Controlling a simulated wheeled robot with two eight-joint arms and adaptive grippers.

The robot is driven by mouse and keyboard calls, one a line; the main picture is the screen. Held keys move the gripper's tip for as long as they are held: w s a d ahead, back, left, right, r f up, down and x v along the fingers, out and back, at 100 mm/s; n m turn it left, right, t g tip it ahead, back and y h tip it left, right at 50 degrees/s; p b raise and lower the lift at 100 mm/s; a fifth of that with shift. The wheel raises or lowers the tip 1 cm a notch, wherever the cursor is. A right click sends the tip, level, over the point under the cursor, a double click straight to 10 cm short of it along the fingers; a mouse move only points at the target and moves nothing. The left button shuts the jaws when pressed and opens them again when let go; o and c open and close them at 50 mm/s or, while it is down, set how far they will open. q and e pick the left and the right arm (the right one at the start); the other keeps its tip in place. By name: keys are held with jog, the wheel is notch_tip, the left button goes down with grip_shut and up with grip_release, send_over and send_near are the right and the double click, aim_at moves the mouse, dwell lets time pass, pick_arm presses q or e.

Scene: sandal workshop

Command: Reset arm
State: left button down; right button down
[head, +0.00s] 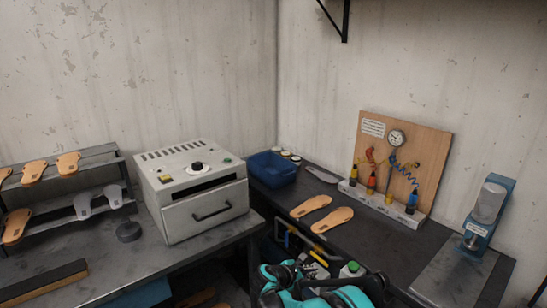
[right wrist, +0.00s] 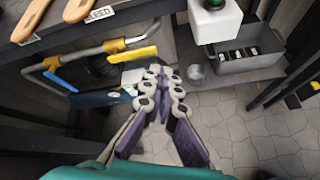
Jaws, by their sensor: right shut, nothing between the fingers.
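My right gripper (right wrist: 165,72) shows in the right wrist view with its purple-and-white fingers closed together and nothing between them. It is below the dark bench edge, above the tiled floor. In the head view, my teal right arm comes up at the bottom centre, in front of the bench, and its fingertips are hard to make out. My left gripper is not in view.
Two tan soles (head: 332,219) lie on the dark right bench (head: 385,250). A grey oven (head: 195,190) and blue bin (head: 271,168) stand behind. Near my fingers are a yellow-handled frame (right wrist: 122,57) and a white green-capped container (right wrist: 215,22). Floor shows at right.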

jog(key=s+d+r+m+g+y, duration=0.1)
jog(key=s+d+r+m+y, duration=0.15)
jog(key=s+r+m, duration=0.45)
jog(key=s+d+r+m+y, duration=0.2)
jog(key=s+d+r+m, duration=0.15)
jog(key=s, duration=0.55)
jog(key=s+a+m+y, duration=0.2)
jog(key=s+m+y, duration=0.2)
jog(key=s+m, duration=0.6)
jog(key=s, duration=0.8)
jog(key=shift+s, duration=0.3)
